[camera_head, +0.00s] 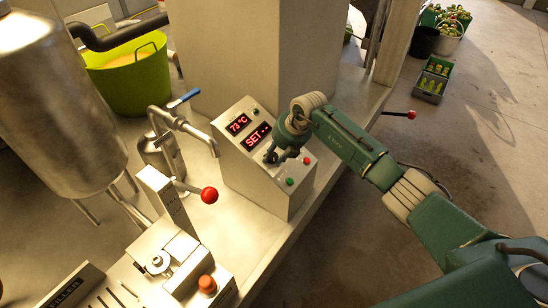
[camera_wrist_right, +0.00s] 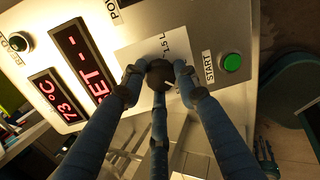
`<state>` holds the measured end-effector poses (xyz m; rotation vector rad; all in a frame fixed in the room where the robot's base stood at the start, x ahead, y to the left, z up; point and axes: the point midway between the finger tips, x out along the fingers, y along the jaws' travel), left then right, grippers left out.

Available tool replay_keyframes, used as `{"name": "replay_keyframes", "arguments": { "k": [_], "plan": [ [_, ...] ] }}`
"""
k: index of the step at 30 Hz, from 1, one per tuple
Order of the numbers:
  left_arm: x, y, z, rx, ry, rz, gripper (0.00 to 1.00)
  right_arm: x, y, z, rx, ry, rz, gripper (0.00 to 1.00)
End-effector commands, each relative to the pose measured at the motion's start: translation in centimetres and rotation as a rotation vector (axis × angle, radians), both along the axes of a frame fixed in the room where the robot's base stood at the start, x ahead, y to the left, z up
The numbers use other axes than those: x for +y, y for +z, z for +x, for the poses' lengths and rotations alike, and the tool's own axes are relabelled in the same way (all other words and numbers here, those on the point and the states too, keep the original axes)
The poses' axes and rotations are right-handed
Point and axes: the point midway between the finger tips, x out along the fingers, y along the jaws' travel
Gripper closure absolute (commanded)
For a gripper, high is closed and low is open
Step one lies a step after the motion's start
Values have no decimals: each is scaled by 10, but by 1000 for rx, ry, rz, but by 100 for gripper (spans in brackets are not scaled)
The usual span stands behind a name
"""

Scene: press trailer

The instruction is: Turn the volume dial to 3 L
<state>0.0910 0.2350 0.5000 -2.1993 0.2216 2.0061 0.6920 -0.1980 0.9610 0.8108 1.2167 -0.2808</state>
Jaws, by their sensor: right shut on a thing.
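The control box (camera_head: 232,158) stands on the bench with a sloped metal face. Its upper display (camera_head: 238,123) reads 73 °C and its lower display (camera_head: 257,136) reads SET with two dashes. The dark volume dial (camera_wrist_right: 160,74) sits on a pale plate; a 1.5 L mark shows beside it, and other marks are hidden by my fingers. My right gripper (camera_wrist_right: 158,78) is shut on the dial, its three blue fingers around it. In the head view this gripper (camera_head: 272,157) reaches the box face from the right. My left gripper is not in view.
A green START button (camera_wrist_right: 232,63) is close to the dial, and a red button (camera_head: 306,160) is on the same face. A red-knobbed lever (camera_head: 209,195) and a pipe with a blue-handled valve (camera_head: 184,98) stand left of the box. Open floor lies right.

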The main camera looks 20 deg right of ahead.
Motion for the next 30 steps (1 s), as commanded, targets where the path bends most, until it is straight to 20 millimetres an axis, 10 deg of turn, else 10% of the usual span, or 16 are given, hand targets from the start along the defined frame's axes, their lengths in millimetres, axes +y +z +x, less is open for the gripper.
{"name": "replay_keyframes", "arguments": {
  "k": [30],
  "plan": [
    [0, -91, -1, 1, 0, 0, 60, -1, 0, 0, -224, 670, -284, 96]
  ]
}}
